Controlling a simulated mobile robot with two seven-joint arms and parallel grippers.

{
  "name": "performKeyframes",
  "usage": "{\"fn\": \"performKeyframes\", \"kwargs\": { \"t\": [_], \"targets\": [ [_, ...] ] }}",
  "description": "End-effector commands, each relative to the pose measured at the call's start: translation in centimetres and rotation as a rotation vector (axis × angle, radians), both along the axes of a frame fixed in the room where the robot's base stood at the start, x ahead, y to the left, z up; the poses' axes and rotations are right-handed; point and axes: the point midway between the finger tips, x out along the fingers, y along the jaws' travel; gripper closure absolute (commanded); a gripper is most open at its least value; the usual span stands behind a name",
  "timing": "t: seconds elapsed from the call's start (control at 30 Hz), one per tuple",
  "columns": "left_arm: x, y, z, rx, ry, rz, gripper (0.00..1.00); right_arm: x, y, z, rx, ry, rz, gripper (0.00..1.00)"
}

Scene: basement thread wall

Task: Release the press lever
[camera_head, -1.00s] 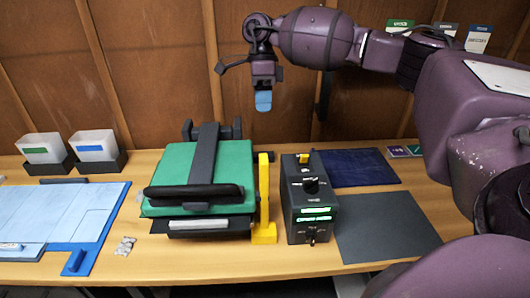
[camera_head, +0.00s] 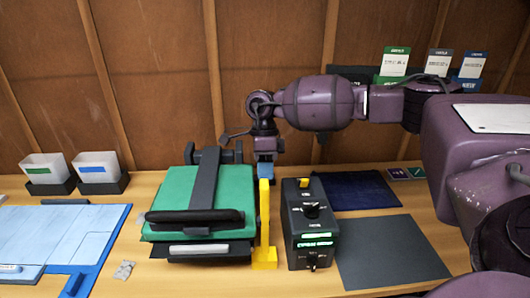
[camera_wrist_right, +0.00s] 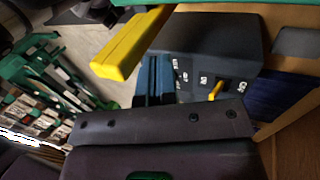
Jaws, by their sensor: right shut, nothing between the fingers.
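The press (camera_head: 240,190) has a green pad with a dark grey arm (camera_head: 204,175) lying over it. A black padded bar (camera_head: 195,217) crosses its front and looks lowered. I cannot tell for sure which part is the lever. My right gripper (camera_head: 265,171) is shut and empty, pointing down just behind the yellow upright (camera_head: 264,215) at the press's right side. In the right wrist view, its blue fingers (camera_wrist_right: 154,80) are beside the yellow upright (camera_wrist_right: 130,42); I cannot tell whether they touch. My left gripper is out of view.
A dark control box (camera_head: 309,225) with a lit green display stands right of the upright. A dark blue mat (camera_head: 350,190) and a grey mat (camera_head: 392,252) lie farther right. Two bins (camera_head: 98,170) and a light blue board (camera_head: 60,240) are at left. A wooden wall closes the back.

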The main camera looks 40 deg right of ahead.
Motion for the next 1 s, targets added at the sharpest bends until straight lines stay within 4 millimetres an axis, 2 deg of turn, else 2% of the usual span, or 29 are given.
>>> {"fn": "performKeyframes", "kwargs": {
  "t": [0.03, 0.33, 1.0],
  "targets": [
    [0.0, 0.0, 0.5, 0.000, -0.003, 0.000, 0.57, -0.6, 0.3, 0.6, 0.000, -0.005, 0.002, 1.00],
    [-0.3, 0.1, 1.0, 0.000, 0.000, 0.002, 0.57, -2.5, 1.5, 0.4, 0.001, -0.004, -0.001, 1.00],
    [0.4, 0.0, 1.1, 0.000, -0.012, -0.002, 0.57, -2.1, 2.0, 0.4, -0.013, -0.027, 0.000, 1.00]
  ]
}}
